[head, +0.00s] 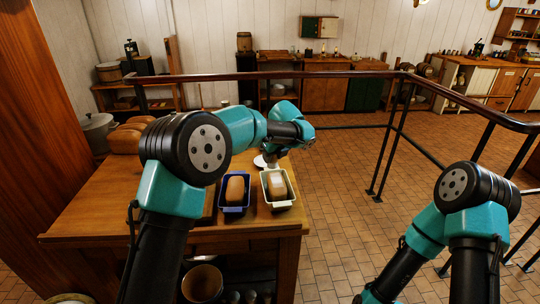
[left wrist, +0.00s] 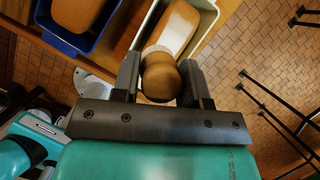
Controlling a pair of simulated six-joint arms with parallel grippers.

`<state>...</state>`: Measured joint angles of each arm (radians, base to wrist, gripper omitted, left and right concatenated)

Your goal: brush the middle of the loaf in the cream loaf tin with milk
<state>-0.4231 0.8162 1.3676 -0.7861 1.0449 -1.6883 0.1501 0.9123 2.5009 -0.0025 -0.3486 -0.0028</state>
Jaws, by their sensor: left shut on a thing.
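The cream loaf tin (head: 290,203) stands on the wooden table and holds a brown loaf (head: 277,188). Tin (left wrist: 207,32) and loaf (left wrist: 178,24) also show in the left wrist view. A white dish (head: 262,162) lies behind the tins. My right gripper is out of view.
A blue tin (head: 235,209) with another loaf (head: 235,188) stands left of the cream tin. More loaves (head: 125,138) and a pale pot (head: 97,130) are at the table's left back. A dark railing (head: 330,74) runs behind the table.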

